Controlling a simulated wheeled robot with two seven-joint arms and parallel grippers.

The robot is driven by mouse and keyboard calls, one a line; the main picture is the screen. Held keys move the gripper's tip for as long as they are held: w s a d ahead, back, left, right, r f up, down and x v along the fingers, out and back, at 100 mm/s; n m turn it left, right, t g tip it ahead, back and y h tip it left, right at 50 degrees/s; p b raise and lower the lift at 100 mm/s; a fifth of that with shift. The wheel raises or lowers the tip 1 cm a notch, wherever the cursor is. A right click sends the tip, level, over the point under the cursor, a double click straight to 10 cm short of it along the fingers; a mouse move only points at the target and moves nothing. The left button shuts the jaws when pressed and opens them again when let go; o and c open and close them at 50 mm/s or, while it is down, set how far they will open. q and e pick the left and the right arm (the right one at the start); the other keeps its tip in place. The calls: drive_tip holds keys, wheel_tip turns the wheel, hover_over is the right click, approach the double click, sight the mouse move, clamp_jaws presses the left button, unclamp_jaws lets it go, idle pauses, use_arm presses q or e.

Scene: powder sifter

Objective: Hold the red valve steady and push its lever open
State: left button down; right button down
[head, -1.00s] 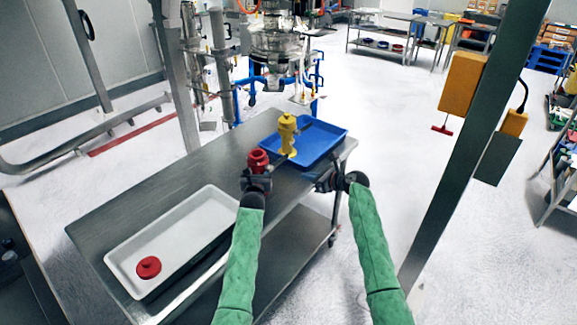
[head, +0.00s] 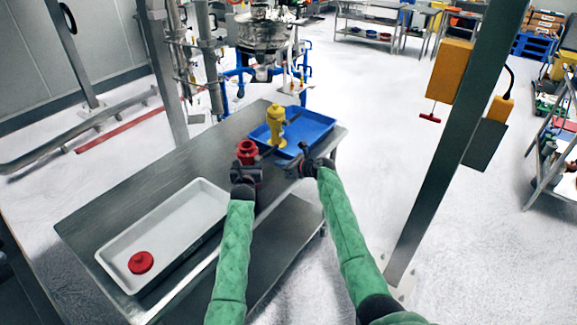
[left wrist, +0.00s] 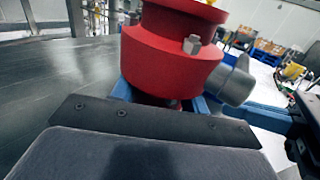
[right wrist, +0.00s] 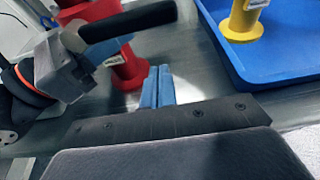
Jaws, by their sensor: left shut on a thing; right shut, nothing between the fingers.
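The red valve (head: 247,150) stands upright on the metal table, in the grasp of my left gripper (head: 245,172). In the left wrist view the red valve body (left wrist: 172,55) fills the upper middle, with blue fingers on both sides of its lower part. Its black lever (right wrist: 130,20) sticks out to the right in the right wrist view, from the upper red part above the flange (right wrist: 128,68). My right gripper (head: 297,165) is to the right of the valve. Its blue fingertips (right wrist: 158,86) are closed together, empty, just below the lever's end in the picture; contact cannot be told.
A blue tray (head: 320,128) holding a yellow valve (head: 275,122) is close behind my right gripper. A white tray (head: 190,205) with a red round part (head: 141,262) lies on the left of the table (head: 95,225). A steel post (head: 440,170) stands to the right.

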drive_tip(key=shift+x, duration=0.75)
drive_tip(key=shift+r, duration=2)
